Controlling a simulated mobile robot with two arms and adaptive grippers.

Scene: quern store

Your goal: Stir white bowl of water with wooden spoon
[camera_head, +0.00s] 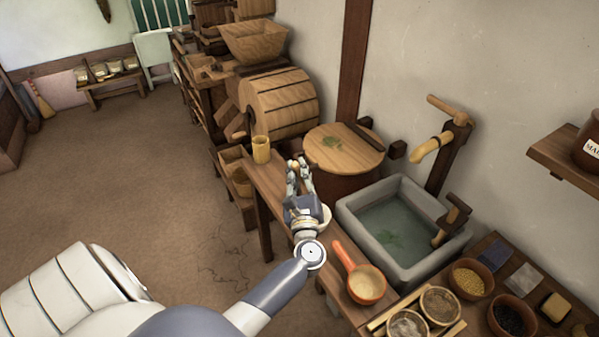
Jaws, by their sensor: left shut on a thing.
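A white bowl (326,217) stands on the narrow wooden bench, mostly hidden behind my left gripper and wrist. My left gripper (298,171) is over the bench, just left of and beyond the bowl in the picture. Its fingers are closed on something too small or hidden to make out. I cannot pick out the wooden spoon for certain, nor see the water in the bowl. My right gripper is not in view.
A wooden cup (261,150) stands at the bench's far end. An orange-handled pan (365,284) lies nearer. A grey stone sink (365,215) and a lidded barrel (343,150) stand right of the bench. Open floor (130,180) lies left.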

